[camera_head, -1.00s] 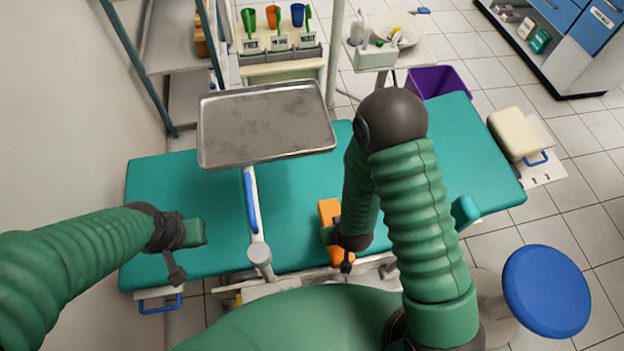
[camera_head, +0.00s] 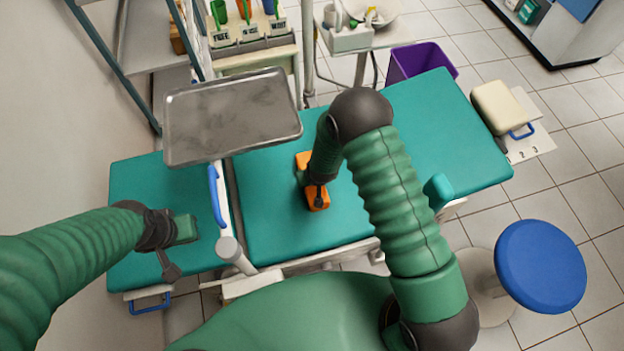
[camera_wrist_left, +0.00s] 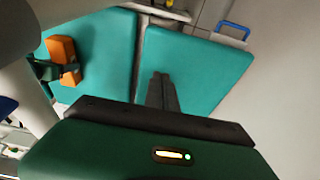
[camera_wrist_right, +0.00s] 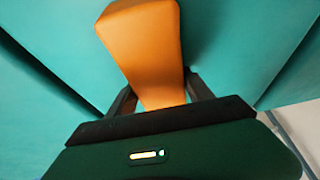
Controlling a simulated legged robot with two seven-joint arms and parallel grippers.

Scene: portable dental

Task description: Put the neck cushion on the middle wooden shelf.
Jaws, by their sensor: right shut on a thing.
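The neck cushion appears to be the orange block (camera_head: 317,200), over the teal couch (camera_head: 400,190). My right gripper (camera_head: 308,180) is shut on it, and its arm hides part of it in the head view. In the right wrist view the orange cushion (camera_wrist_right: 143,45) sticks out between the two fingers. Whether it touches the couch is unclear. My left gripper (camera_head: 172,268) is empty over the couch's left section, with its fingers (camera_wrist_left: 162,92) together in the left wrist view. A rack with pale shelves (camera_head: 155,58) stands at the upper left; no shelf is clearly wooden.
A metal tray (camera_head: 230,118) on a white arm with a blue handle (camera_head: 216,195) hangs between my grippers and the rack. Cup holders (camera_head: 248,32), a purple bin (camera_head: 420,62), a cream headrest (camera_head: 500,107) and a blue stool (camera_head: 540,266) stand around the couch.

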